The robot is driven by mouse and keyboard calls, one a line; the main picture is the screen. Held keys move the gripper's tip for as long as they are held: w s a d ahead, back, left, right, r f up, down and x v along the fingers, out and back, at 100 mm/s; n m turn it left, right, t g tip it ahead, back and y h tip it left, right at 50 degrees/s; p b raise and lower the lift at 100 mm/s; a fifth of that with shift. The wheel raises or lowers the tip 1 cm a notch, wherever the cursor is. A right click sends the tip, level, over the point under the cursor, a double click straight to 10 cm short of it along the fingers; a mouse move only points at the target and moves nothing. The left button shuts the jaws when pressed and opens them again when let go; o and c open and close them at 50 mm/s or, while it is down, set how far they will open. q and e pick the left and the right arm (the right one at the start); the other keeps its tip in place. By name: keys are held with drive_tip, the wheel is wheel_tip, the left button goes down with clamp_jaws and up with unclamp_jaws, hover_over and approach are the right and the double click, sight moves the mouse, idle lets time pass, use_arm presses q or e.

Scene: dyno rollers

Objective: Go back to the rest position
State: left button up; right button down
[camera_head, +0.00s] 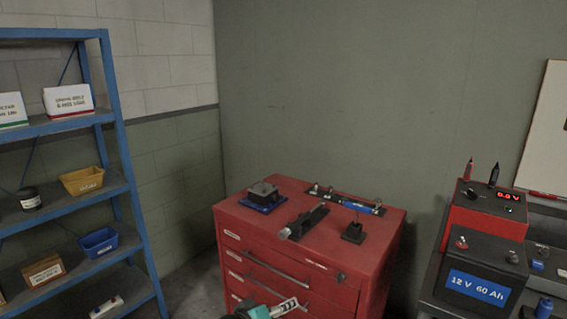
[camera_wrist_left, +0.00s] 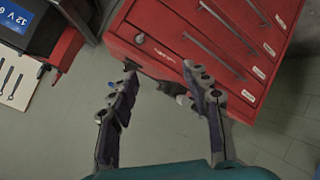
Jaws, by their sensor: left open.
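My left gripper (camera_wrist_left: 159,72) is open, with its two dark fingers spread and nothing between them. In the left wrist view the fingers show against the floor and the front edge of the red drawer cabinet (camera_wrist_left: 165,30). The rest of that arm is cut off. My right gripper is in neither view.
On the cabinet top are a dark block on a blue base (camera_head: 263,194), a grey bar-shaped fixture (camera_head: 306,221), a small black stand (camera_head: 354,233) and a blue tool (camera_head: 357,206). A blue shelf (camera_head: 120,150) stands left. A 12 V battery (camera_head: 483,265) stands right.

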use_arm(q)
drive_tip(key=s+a+f+m+g+y, duration=0.1)
drive_tip(key=s+a+f+y, duration=0.1)
drive_tip(key=s+a, duration=0.6)
drive_tip(key=s+a+f+m+g+y, duration=0.1)
drive_tip(key=s+a+f+g+y, duration=0.1)
drive_tip(key=s+a, duration=0.6)
drive_tip(key=s+f+y, duration=0.1)
drive_tip(key=s+y, duration=0.1)
drive_tip(key=shift+s+a+y, duration=0.35)
drive_tip(key=shift+a+y, duration=0.05)
